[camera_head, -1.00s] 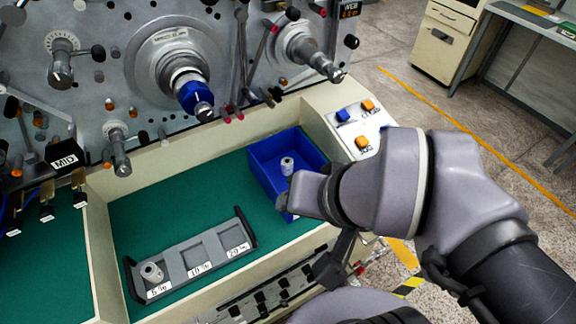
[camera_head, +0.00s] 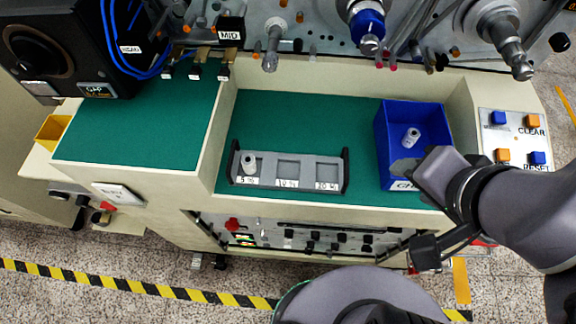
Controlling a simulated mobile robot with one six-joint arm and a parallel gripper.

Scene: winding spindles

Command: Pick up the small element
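A small light-grey cylindrical element (camera_head: 411,138) is in the blue bin (camera_head: 413,112), on the right of the green work surface. A similar small element (camera_head: 249,162) stands in the left slot, labelled 5, of the grey tray (camera_head: 318,173). The tray's other two slots, labelled 10 and 20, look empty. My gripper (camera_head: 408,168) is at the bin's front edge, just below the element in the picture. My arm's wrist hides much of it, so I cannot see its fingers clearly or whether they are open.
The machine panel with spindles (camera_head: 369,28) and knobs rises behind the green surface. A button panel (camera_head: 517,138) is right of the bin. A cream wall (camera_head: 217,130) separates the left green surface (camera_head: 140,125). Green surface between tray and bin is clear.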

